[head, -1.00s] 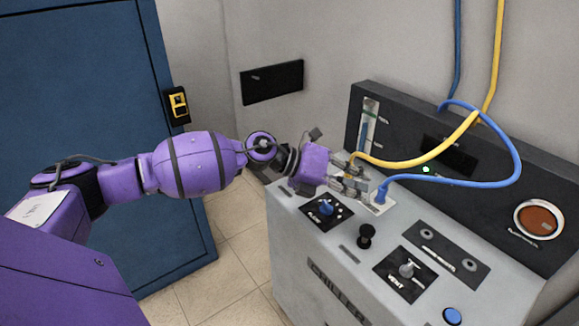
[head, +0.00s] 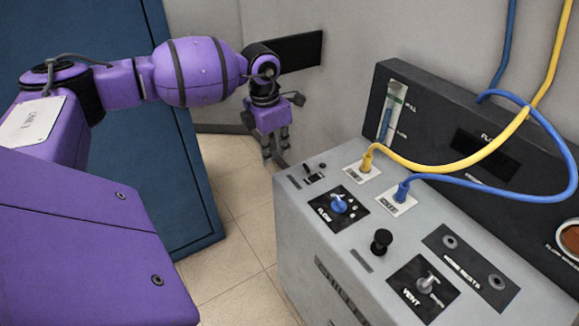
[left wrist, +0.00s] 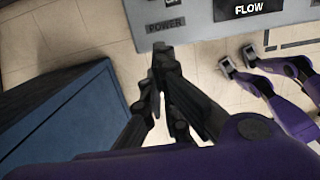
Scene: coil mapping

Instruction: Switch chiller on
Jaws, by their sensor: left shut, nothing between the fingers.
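The chiller (head: 300,222) is a grey cabinet with a sloping top and a dark upright back panel. Its small black power switch (head: 310,171) sits at the far left corner of the top. In the left wrist view, the POWER label (left wrist: 166,26) shows at the chiller's edge, just beyond my fingertips. My left gripper (head: 275,160) points down beyond the chiller's left edge, left of the switch and apart from it in the head view. Its dark fingers (left wrist: 160,65) are shut and empty.
The yellow hose (head: 420,166) and blue hose (head: 470,181) plug into the chiller top. A blue flow knob (head: 338,205), a black knob (head: 381,242) and a vent valve (head: 428,283) stand nearby.

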